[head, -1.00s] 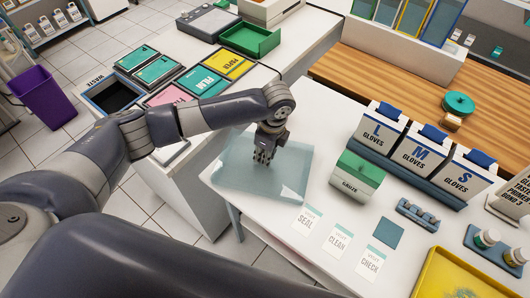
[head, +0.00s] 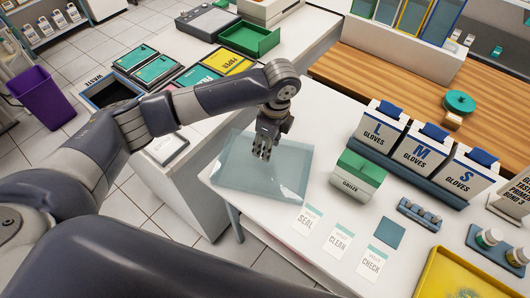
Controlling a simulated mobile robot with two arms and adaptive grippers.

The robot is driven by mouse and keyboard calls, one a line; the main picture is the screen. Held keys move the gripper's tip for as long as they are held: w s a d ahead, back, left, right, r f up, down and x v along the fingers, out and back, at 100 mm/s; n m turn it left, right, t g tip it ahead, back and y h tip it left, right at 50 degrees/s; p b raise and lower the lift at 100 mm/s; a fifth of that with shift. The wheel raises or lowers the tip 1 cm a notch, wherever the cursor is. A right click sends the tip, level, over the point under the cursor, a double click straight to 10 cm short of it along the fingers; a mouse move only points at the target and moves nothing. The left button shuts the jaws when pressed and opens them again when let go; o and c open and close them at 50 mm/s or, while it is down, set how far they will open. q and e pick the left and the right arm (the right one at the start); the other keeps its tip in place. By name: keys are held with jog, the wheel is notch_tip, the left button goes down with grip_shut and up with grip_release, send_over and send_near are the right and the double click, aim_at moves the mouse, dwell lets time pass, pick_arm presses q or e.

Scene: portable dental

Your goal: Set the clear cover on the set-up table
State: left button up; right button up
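The clear cover (head: 232,178), a pale blue see-through sheet-like piece, lies on the front left of the white set-up table (head: 318,125). Its left edge reaches the table's left edge. My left gripper (head: 262,156) points down over the middle of the cover. Its fingers look parted with nothing between them, and a small gap to the cover seems to show. My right gripper is not in view.
A green-topped gauze box (head: 358,178) stands right of the cover, with glove boxes (head: 378,130) behind it. Cards marked seal (head: 307,220), clean (head: 338,240) and check (head: 371,262) lie in front. A yellow tray (head: 450,275) is at lower right.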

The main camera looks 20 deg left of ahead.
pick_arm(q)
notch_tip(320, 180, up, 7)
jog(key=shift+d+f+b, duration=0.15)
jog(key=shift+d+b, duration=0.3)
jog(key=shift+s, duration=0.1)
